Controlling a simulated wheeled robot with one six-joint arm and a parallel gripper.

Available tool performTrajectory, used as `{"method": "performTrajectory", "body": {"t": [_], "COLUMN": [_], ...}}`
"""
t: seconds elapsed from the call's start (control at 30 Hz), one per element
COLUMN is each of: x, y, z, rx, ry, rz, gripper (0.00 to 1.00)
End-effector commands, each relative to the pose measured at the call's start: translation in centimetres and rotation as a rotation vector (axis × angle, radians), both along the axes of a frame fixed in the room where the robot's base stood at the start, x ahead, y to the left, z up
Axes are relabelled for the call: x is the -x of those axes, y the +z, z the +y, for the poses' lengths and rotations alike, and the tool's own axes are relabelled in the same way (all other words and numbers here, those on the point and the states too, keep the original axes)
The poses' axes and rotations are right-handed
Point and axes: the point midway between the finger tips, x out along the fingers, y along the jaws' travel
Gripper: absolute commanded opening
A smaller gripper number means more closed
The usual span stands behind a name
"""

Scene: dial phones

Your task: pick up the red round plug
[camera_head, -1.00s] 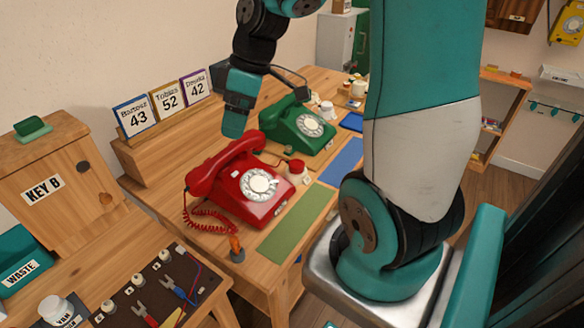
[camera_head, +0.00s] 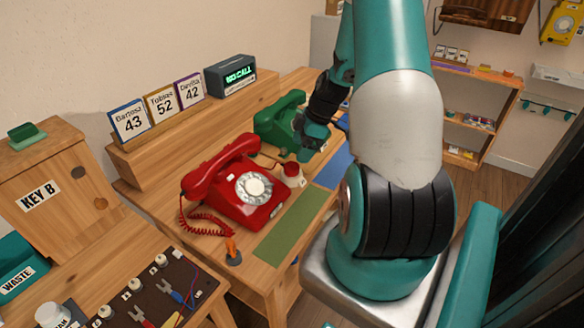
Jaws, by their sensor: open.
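A small round red-topped piece (camera_head: 292,169) on a white base stands on the table just right of the red dial phone (camera_head: 235,185). It looks like the red round plug. My gripper (camera_head: 306,153) hangs just above and slightly right of it, in front of the green dial phone (camera_head: 275,122). It points down and is open, with nothing seen between the fingers. From this view I cannot tell the height gap between the fingertips and the red top. My gripper and wrist cover part of the green phone.
A green mat (camera_head: 287,228) lies in front of the red phone, and a blue mat (camera_head: 336,168) lies further back. An orange-handled item (camera_head: 232,250) stands at the table's near edge. Number cards and a call display (camera_head: 230,75) stand on the rear ledge.

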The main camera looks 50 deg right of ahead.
Motion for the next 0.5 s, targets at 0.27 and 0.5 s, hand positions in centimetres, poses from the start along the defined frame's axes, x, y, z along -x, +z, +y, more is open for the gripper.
{"method": "performTrajectory", "body": {"t": [0.27, 0.5], "x": [-0.7, -1.8], "y": [-2.1, -5.2], "z": [0.6, 1.2], "rx": [-0.001, -0.003], "ry": [0.000, 0.002], "rz": [0.001, 0.003], "gripper": [0.79, 0.79]}}
